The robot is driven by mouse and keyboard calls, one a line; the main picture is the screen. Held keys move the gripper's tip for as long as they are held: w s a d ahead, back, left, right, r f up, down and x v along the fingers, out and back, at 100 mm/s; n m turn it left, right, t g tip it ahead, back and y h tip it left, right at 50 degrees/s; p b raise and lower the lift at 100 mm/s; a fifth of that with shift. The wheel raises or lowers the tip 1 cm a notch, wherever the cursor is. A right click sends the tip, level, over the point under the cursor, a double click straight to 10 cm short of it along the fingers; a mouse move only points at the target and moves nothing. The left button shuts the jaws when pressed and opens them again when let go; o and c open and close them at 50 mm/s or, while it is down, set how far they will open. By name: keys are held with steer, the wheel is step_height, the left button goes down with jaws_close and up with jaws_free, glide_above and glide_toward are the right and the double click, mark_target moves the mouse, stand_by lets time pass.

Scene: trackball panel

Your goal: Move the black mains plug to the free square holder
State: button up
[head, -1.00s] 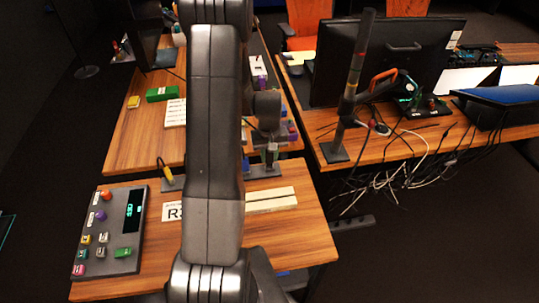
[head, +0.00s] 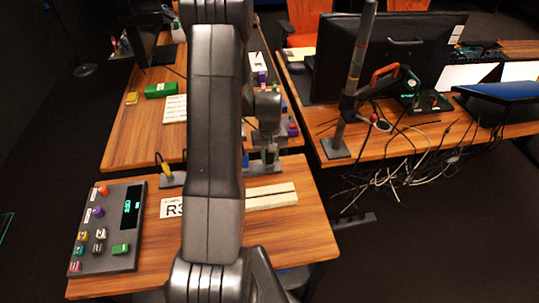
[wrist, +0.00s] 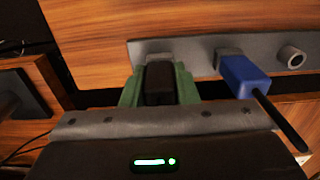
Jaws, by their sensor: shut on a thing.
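The black mains plug (wrist: 159,83) is between the green fingers of my gripper (wrist: 159,88) in the wrist view. My gripper is shut on it. Straight beyond the plug is a square holder (wrist: 152,54) on the grey rail (wrist: 200,47); the plug overlaps it in the picture, and I cannot tell how far it is in, if at all. Beside it to the right, a blue plug (wrist: 241,77) with a black cable sits at another square holder (wrist: 228,56). In the head view my gripper (head: 269,153) is small at the rail, partly hidden by my arm.
A round holder (wrist: 292,57) at the rail's right end looks empty. A yellow plug (head: 163,164) stands left of my arm. A control panel (head: 107,228) with coloured knobs is at the desk's left. A pole (head: 355,85) and monitor (head: 386,60) stand at the right.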

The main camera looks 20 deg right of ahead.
steer(key=shift+f, duration=0.3)
steer(key=o, duration=0.9)
steer(key=shift+f, duration=0.15)
steer(key=shift+o, duration=0.2)
step_height(320, 180, up, 9)
steer(key=p, duration=0.5)
steer(key=shift+f, duration=0.1)
steer(key=shift+d+f+b, duration=0.1)
steer(key=shift+f+b, duration=2.4)
steer(key=shift+f, duration=1.65)
